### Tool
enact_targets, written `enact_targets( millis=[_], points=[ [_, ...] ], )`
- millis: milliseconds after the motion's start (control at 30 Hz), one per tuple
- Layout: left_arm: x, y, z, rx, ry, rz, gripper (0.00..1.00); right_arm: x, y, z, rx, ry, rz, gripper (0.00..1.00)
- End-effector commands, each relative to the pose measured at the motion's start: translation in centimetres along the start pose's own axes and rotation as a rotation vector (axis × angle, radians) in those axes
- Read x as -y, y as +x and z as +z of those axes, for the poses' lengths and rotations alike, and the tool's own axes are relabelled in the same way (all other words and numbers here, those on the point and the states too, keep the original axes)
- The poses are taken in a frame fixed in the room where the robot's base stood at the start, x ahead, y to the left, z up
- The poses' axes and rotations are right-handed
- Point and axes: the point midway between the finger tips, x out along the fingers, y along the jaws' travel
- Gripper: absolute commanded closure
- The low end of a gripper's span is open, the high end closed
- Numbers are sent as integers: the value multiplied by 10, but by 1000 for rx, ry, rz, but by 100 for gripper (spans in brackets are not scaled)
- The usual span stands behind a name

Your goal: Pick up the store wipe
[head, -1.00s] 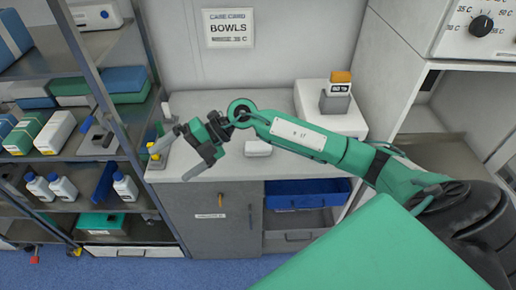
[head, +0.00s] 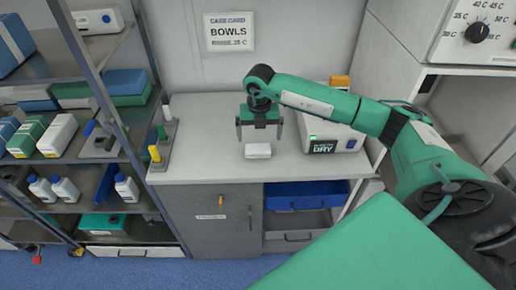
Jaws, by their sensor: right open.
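The store wipe appears to be the small white folded block (head: 257,151) lying on the white counter, near its middle. My right gripper (head: 260,136) is above and just behind it in the head view, pointing down with its two fingers spread wide. The fingers are empty, and I see no contact with the white block. My left gripper is not in view.
The counter (head: 205,165) is mostly clear around the block. A white device with a display (head: 333,140) stands to the right. A holder with coloured-topped items (head: 160,147) stands at left, beside the metal shelves (head: 110,105). A blue drawer (head: 305,196) is open below.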

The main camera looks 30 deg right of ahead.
Motion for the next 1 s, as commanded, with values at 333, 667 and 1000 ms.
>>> enact_targets(
  millis=[333,667,1000],
  points=[
    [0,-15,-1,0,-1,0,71,-2,28,1,-3,-1,2,0],
    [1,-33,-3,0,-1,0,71,-4,69,5,-2,-2,2,0],
    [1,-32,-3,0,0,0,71,-4,72,5,0,-2,3,18]
  ],
)
